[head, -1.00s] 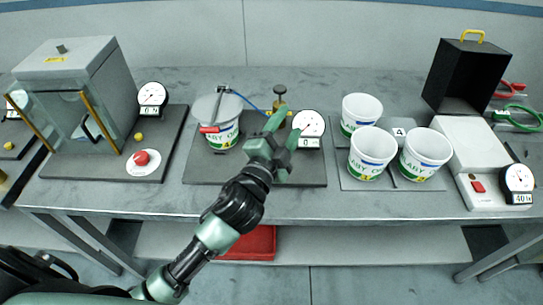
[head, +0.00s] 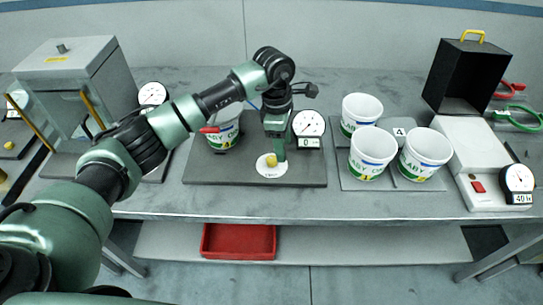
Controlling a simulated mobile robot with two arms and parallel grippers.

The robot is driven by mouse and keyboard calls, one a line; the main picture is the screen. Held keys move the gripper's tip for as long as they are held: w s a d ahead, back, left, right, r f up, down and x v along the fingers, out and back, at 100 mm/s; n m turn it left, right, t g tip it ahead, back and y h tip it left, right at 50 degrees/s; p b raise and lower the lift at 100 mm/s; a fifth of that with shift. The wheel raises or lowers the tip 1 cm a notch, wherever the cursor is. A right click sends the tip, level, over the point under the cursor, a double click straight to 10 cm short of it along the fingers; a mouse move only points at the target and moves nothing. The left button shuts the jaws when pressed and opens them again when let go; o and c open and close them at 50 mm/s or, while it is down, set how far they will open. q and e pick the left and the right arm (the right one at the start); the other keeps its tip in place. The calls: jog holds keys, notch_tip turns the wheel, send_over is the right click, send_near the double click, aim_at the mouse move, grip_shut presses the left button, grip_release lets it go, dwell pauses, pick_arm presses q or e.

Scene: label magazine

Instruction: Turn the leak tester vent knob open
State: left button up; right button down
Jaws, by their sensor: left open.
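The leak tester stands on a dark plate (head: 210,172) in the middle of the bench, with a printed white cup (head: 222,137), a red tab (head: 210,130) and a dial gauge (head: 309,125). A yellow knob (head: 271,160) sits on a white printed disc (head: 268,170) at the plate's front. I cannot tell whether it is the vent knob. My left gripper (head: 278,151) is open and points down just above and beside the yellow knob; contact is unclear. My left arm hides the tester's back part. My right gripper is not in view.
Several white cups stand at right, including one cup (head: 372,153) on a grey tray (head: 352,184). A scale (head: 484,190) and a black box (head: 462,78) stand further right. A grey chamber (head: 75,66) is at left. A red bin (head: 238,241) lies on the shelf below.

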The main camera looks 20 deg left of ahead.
aim_at(272, 159)
pick_arm(q)
jog(key=a, duration=0.1)
jog(key=a+y, duration=0.1)
jog(key=a, duration=0.1)
jog(key=shift+w+a+r, duration=0.2)
jog(key=shift+r, duration=0.2)
jog(key=shift+f+p, duration=0.35)
notch_tip(272, 159, down, 6)
jog(key=shift+p, duration=1.05)
jog(key=shift+f, duration=0.45)
grip_shut()
